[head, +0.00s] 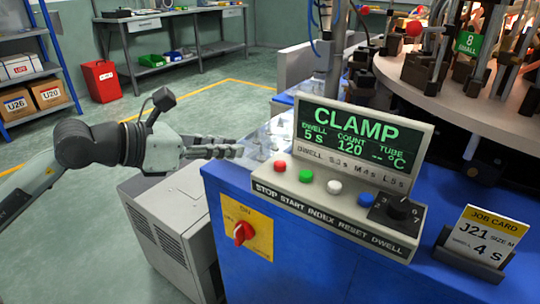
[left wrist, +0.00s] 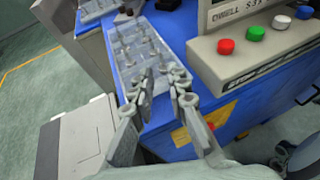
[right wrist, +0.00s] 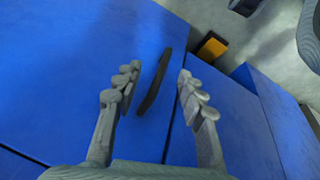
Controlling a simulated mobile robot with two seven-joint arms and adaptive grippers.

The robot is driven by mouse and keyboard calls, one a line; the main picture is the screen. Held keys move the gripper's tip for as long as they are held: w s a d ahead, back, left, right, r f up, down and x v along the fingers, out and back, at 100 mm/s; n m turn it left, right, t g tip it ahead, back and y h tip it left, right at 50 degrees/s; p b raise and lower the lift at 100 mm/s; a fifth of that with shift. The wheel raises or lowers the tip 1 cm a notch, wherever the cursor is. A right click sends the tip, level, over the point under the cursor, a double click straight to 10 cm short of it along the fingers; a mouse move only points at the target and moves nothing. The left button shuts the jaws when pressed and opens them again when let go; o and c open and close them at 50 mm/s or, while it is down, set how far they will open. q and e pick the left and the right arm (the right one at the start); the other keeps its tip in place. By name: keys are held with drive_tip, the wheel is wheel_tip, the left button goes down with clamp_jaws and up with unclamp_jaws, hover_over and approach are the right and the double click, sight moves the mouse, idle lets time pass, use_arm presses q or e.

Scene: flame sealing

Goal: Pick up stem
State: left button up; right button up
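A clear tray (left wrist: 128,75) with several small upright pieces, perhaps the stems (left wrist: 141,42), lies on the blue cabinet top in the left wrist view. The pieces look glassy and are too small to tell apart; in the head view the tray shows only faintly (head: 262,140). My left gripper (left wrist: 165,76) is open and empty, its fingertips over the tray's near end; it also shows in the head view (head: 240,150), left of the panel. My right gripper (right wrist: 157,72) is open and empty above a blue surface with a dark strip (right wrist: 153,82); it is outside the head view.
The CLAMP control panel (head: 352,135) stands right of my left gripper, with buttons and a knob. A job card (head: 487,235) reads J21, size M, dwell 4 s. A round carousel (head: 480,85) is behind. A grey box unit (head: 165,220) stands left of the cabinet.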

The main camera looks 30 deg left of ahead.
sight(261, 152)
use_arm(q)
drive_tip(key=shift+x, duration=0.95)
drive_tip(key=x, duration=0.4)
drive_tip(key=shift+w+d+p, duration=0.3)
drive_tip(key=shift+w+p, duration=0.05)
drive_tip(key=shift+p, duration=0.05)
drive_tip(key=shift+f, duration=0.1)
use_arm(e)
drive_tip(key=shift+f, duration=0.85)
use_arm(q)
drive_tip(key=shift+c, duration=0.2)
clamp_jaws()
use_arm(e)
drive_tip(key=shift+a, duration=0.1)
